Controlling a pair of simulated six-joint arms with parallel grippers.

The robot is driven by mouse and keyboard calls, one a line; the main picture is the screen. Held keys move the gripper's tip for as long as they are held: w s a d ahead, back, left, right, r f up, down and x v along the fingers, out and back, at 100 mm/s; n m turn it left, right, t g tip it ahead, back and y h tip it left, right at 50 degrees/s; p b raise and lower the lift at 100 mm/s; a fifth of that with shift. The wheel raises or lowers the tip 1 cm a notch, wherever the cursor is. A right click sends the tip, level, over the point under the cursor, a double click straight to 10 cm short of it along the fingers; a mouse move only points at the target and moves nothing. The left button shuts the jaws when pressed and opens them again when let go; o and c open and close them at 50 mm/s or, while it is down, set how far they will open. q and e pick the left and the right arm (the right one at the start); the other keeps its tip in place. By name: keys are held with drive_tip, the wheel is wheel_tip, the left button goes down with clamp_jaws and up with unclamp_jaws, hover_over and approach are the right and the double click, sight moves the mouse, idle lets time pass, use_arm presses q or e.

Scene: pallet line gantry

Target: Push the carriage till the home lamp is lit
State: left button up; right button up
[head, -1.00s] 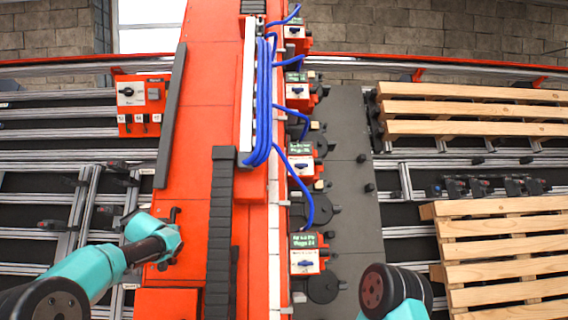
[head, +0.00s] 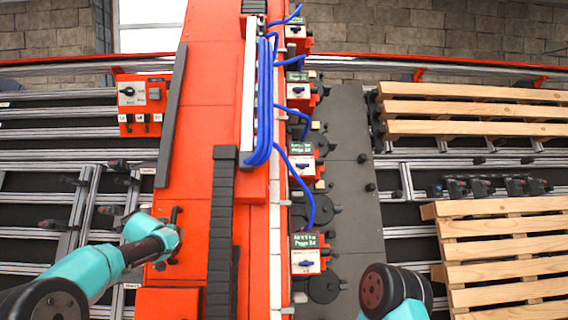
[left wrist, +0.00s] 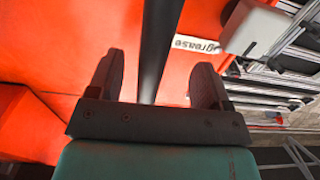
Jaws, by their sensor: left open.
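My left gripper (head: 174,236) is over the left part of the red gantry beam (head: 195,155) in the head view. In the left wrist view its two fingers (left wrist: 158,66) are apart, with a dark upright bar (left wrist: 160,35) between them. I cannot tell whether either finger touches the bar. A red block (head: 252,185) with blue hoses (head: 262,110) sits on the beam beside a black cable chain (head: 221,200); I cannot tell for sure that it is the carriage. I cannot make out a lit home lamp. My right arm shows at lower right, its gripper out of sight.
A red control box (head: 140,105) with a black knob stands at left. Several small units with green displays (head: 305,241) line the beam's right side, beside a grey plate (head: 345,170). Wooden pallets (head: 500,245) lie at right.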

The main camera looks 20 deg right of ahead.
use_arm(q)
drive_tip(key=v, duration=1)
idle(0.8)
